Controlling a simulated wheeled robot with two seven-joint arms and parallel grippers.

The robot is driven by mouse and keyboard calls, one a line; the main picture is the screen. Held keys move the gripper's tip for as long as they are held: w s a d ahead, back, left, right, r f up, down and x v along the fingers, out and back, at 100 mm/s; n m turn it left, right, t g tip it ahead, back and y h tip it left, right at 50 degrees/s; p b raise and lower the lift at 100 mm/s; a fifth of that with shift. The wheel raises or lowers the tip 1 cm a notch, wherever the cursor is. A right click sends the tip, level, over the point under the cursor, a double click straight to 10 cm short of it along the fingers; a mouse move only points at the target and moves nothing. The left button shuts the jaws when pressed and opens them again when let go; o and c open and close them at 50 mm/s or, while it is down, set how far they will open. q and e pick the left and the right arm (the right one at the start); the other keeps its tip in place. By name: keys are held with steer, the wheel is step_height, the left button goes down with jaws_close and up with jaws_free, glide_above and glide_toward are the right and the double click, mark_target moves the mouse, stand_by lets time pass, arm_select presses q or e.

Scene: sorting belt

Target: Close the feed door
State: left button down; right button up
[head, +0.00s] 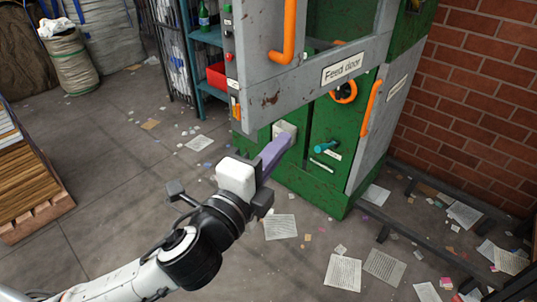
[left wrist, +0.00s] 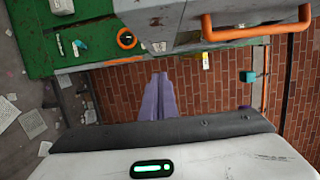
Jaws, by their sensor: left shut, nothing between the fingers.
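The feed door (head: 271,98) is a scuffed grey panel with a "Feed door" label and an orange handle (head: 289,35). It appears to stand out from the green machine (head: 334,128); its exact angle is hard to tell and its top is cut off. In the left wrist view, grey metalwork (left wrist: 190,30) with an orange handle (left wrist: 255,33) crosses the top. My left gripper (head: 284,143) has its purple fingers shut and empty. It is below the door's lower edge, in front of the machine's lower green panels, with no clear contact. My right gripper is not in view.
Another orange handle (head: 372,108) is on the machine's right side, near a brick wall (head: 470,90). A blue shelf (head: 207,75) stands left of the machine. Wooden pallets (head: 30,185) are at the left.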

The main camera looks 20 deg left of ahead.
arm_select(q)
steer(key=w+a+p, duration=0.1)
steer(key=w+a, duration=0.2)
steer(key=w, duration=0.3)
steer(key=shift+a, duration=0.15)
